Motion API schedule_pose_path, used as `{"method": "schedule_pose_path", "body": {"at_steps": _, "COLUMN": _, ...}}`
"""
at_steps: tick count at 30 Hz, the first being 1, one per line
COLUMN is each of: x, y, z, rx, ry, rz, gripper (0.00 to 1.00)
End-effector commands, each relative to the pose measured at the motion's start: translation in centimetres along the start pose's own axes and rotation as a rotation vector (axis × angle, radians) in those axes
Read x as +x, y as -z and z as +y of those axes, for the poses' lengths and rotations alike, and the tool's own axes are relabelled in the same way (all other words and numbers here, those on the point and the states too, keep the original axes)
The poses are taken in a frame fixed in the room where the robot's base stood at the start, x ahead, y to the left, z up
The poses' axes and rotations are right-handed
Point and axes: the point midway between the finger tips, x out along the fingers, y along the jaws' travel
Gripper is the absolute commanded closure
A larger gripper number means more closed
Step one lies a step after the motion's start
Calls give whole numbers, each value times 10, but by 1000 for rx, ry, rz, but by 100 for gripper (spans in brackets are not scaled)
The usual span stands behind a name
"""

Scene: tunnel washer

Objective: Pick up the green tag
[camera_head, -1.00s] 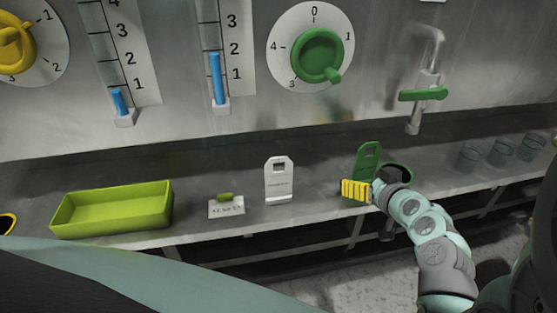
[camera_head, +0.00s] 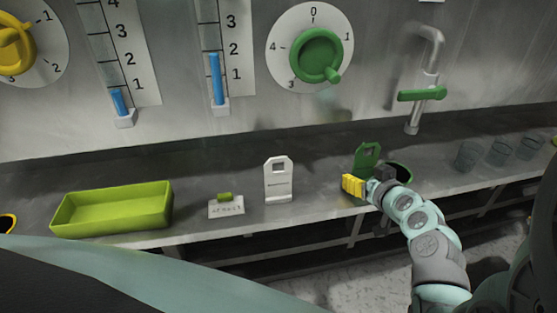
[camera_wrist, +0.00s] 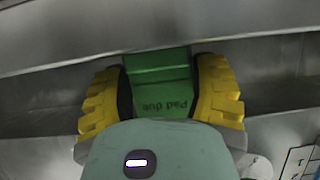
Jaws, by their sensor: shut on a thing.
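The green tag (camera_head: 367,157) stands upright on the steel shelf, right of the middle in the head view. It has a hole near its top. In the wrist view the green tag (camera_wrist: 160,75) lies between the two yellow ribbed fingers and bears the print "Pad due". My gripper (camera_head: 354,185) is at the tag's lower part, shut on it. The fingers also show in the wrist view, where my gripper (camera_wrist: 160,92) has one on each side of the tag. The tag's base is hidden behind the fingers in the head view.
A white tag (camera_head: 278,181) stands left of the gripper. A small card with a green piece (camera_head: 226,206) and a lime tray (camera_head: 112,210) are farther left. A dark green round thing (camera_head: 401,172) is just behind my wrist. Several glasses (camera_head: 502,151) stand at right.

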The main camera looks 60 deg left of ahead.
Motion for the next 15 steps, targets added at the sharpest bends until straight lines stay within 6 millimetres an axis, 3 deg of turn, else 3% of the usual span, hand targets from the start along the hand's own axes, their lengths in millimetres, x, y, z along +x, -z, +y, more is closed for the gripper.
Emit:
{"method": "schedule_pose_path", "body": {"at_steps": 4, "x": 0, "y": 0, "z": 0, "rx": 0, "ry": -1, "rz": 0, "gripper": 66}}
{"method": "schedule_pose_path", "body": {"at_steps": 15, "x": -2, "y": 3, "z": 1, "rx": 1, "ry": -1, "rz": 1, "gripper": 66}}
